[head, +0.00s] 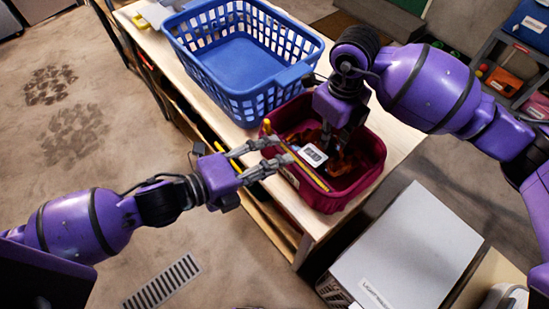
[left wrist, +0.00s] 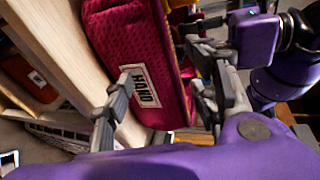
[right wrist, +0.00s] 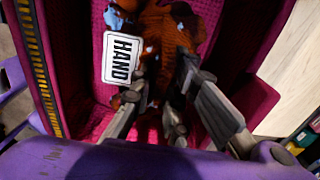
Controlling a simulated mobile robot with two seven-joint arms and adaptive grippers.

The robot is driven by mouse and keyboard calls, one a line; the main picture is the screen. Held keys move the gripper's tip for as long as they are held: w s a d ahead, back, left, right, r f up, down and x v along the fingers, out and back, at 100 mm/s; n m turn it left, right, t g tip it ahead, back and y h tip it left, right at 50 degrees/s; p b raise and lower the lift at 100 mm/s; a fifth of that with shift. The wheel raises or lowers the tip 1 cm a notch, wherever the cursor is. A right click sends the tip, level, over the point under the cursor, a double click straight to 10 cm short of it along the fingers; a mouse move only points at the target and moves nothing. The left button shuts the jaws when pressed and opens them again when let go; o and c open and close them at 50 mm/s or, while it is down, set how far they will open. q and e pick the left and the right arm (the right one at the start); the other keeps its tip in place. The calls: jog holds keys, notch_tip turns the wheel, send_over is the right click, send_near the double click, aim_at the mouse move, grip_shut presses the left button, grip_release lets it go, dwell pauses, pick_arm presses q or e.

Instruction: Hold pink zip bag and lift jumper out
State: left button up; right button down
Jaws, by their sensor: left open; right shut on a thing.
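The pink zip bag (head: 340,198) stands open on the table's near end, a deep magenta tub shape with a yellow-black strip along its left rim. It also shows in the left wrist view (left wrist: 135,40) and right wrist view (right wrist: 262,100). The orange-brown jumper (right wrist: 165,28), with blue patches, lies inside, partly hidden by my right gripper. My right gripper (right wrist: 160,92) reaches down into the bag, shut on the jumper. My left gripper (head: 274,156) is open at the bag's left rim; in the left wrist view its fingers (left wrist: 165,95) spread near the wall with the HAND label.
A blue laundry basket (head: 235,70) stands just behind the bag on the wooden table (head: 400,135). A white-topped box (head: 410,245) is at the lower right. Shelves with cases (head: 505,85) are at the right.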

pick_arm(q)
jog(key=shift+x, duration=0.8)
jog(key=shift+c, duration=0.4)
grip_shut()
jog(key=shift+s+f, duration=0.1)
